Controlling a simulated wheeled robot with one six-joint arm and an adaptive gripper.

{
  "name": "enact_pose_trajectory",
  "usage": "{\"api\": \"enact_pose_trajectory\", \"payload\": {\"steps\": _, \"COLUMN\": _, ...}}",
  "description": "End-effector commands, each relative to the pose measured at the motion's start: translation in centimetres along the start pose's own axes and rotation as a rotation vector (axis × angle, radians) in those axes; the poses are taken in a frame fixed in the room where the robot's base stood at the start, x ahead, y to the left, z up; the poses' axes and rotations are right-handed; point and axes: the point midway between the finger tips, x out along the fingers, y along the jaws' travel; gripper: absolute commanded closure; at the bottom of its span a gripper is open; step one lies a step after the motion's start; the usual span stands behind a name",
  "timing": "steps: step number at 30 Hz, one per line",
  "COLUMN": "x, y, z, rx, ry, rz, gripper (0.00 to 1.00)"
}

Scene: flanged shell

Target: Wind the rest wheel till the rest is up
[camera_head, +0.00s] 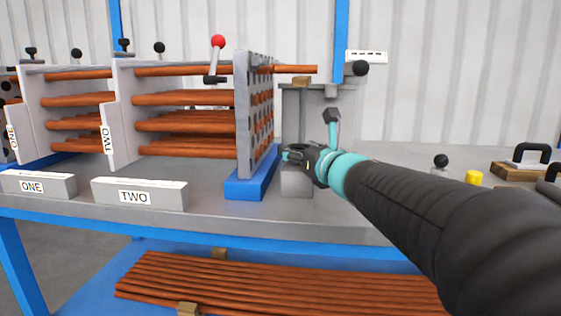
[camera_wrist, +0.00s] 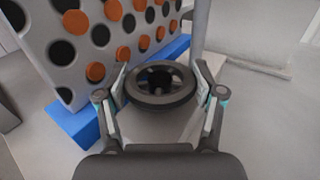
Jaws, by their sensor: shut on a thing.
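The rest wheel (camera_wrist: 160,84) is a dark ring with an open centre, seen from above in the wrist view. My gripper (camera_wrist: 162,90) has one finger on each side of the wheel and is shut on its rim. In the head view my gripper (camera_head: 308,155) reaches in from the right, at the wheel on top of a grey block (camera_head: 297,181). The rest (camera_head: 302,82) is a small wooden-looking pad on a thin upright post above the block. It is close under the end of a copper tube (camera_head: 295,69); I cannot tell whether they touch.
A perforated grey plate (camera_head: 243,115) on a blue foot (camera_head: 250,185) stands just left of my gripper, with copper tubes through it. Labelled blocks ONE (camera_head: 38,184) and TWO (camera_head: 140,194) lie along the front.

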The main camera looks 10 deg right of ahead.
Motion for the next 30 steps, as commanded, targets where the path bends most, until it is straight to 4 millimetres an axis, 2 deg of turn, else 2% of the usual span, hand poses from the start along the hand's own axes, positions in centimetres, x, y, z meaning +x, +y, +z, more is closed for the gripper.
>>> {"api": "enact_pose_trajectory", "payload": {"steps": 13, "x": 0.04, "y": 0.07, "z": 0.02, "rx": -0.001, "ry": -0.001, "rz": -0.127, "gripper": 0.67}}
{"api": "enact_pose_trajectory", "payload": {"steps": 30, "x": 0.07, "y": 0.0, "z": 0.24, "rx": -0.002, "ry": -0.003, "rz": -0.183, "gripper": 0.67}}
